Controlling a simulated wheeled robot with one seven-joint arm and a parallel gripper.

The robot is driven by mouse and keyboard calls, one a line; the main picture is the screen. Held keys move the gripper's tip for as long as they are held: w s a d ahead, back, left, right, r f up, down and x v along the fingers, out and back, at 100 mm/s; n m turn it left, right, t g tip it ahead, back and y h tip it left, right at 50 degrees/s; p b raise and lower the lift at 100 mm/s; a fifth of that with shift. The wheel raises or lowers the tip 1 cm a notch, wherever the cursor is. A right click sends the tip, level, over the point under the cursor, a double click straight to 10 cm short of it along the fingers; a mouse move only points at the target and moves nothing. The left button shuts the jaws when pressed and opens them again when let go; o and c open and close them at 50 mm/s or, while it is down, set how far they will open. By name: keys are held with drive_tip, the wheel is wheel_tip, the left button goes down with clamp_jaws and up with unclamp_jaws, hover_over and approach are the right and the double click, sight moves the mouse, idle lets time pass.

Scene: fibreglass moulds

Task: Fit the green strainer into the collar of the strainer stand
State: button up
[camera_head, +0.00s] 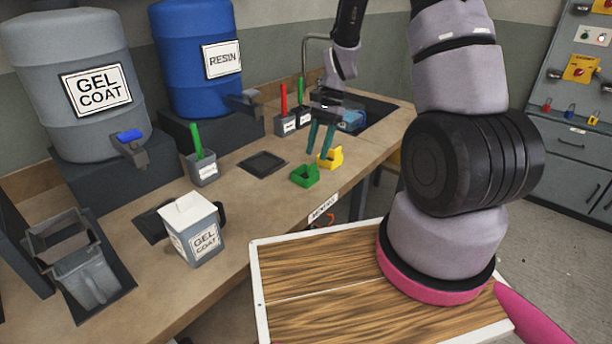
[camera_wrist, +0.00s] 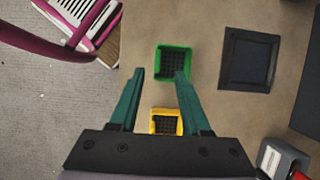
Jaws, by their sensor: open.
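The green strainer (camera_head: 305,176) is a small square open-topped piece with a mesh floor, sitting on the bench near its front edge. In the wrist view the green strainer (camera_wrist: 173,64) shows just beyond the fingertips, nearer the right one. My gripper (camera_head: 322,145) is open and empty above the bench, its teal fingers pointing down; it also shows in the wrist view (camera_wrist: 159,75). A grey stand with a square open top (camera_head: 60,236) at the far left looks like the strainer stand; a grey container (camera_head: 88,278) stands at it.
A yellow strainer (camera_head: 331,158) sits close to the green one, near my fingers. A black square tray (camera_head: 262,163) lies behind them. A gel coat jug (camera_head: 193,230) and a grey cup with a green handle (camera_head: 203,168) stand farther left. Drums (camera_head: 75,75) line the back.

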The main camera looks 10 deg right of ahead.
sight(313, 164)
drive_tip(key=x, duration=0.4)
drive_tip(key=shift+s+a, duration=0.15)
drive_tip(key=shift+s, duration=0.25)
drive_tip(key=shift+s+a+f, duration=0.1)
drive_tip(key=shift+a+f, duration=0.1)
drive_tip(key=shift+f, duration=0.35)
clamp_jaws()
